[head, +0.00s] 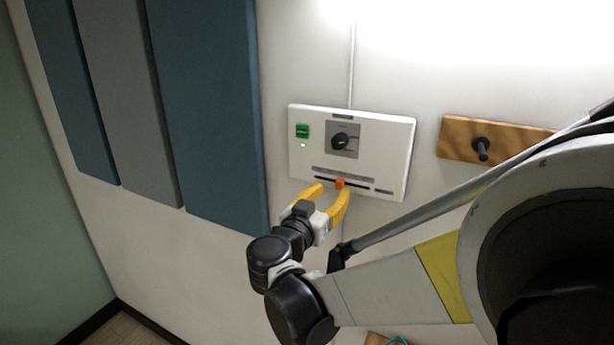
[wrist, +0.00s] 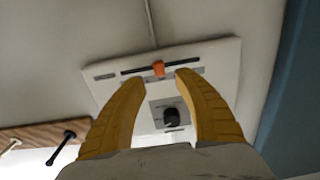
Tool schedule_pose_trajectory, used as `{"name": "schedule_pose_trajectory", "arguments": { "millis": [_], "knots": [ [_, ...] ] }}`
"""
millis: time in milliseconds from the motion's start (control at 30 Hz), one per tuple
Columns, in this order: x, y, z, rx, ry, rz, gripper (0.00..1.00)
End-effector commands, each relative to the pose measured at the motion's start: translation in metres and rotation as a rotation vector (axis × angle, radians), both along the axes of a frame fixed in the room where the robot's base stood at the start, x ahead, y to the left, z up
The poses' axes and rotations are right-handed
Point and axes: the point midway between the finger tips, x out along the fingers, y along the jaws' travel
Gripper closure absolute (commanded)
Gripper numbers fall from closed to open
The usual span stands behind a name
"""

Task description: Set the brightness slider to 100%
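The white control panel (head: 375,123) is mounted on the wall. Its brightness slider has an orange knob (head: 340,183) in a dark horizontal slot near the panel's lower edge; the knob stands around the middle of the slot. The orange knob also shows in the wrist view (wrist: 158,69), where the panel appears upside down. My gripper (head: 334,190) has yellow fingers and is at the panel's lower edge. In the wrist view its fingers (wrist: 158,80) are spread, with the knob seen between their tips. Whether a finger touches the knob cannot be told.
The panel also has a black rotary knob (head: 341,140) and a green button (head: 302,131) with a lit green light below it. A wooden board with a black peg (head: 482,147) is on the wall to the right. Blue and grey wall panels (head: 208,110) are to the left.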

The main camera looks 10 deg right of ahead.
Motion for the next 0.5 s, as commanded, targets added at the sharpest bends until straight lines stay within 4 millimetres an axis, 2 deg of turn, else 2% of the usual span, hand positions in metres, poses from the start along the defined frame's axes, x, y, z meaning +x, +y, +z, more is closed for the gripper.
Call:
{"name": "schedule_pose_trajectory", "arguments": {
  "millis": [200, 500],
  "knots": [
    [0.028, -0.021, 0.001, 0.0, 0.001, -0.002, 0.62],
    [0.037, -0.027, 0.0, 0.0, 0.001, 0.0, 0.62]
  ]
}}
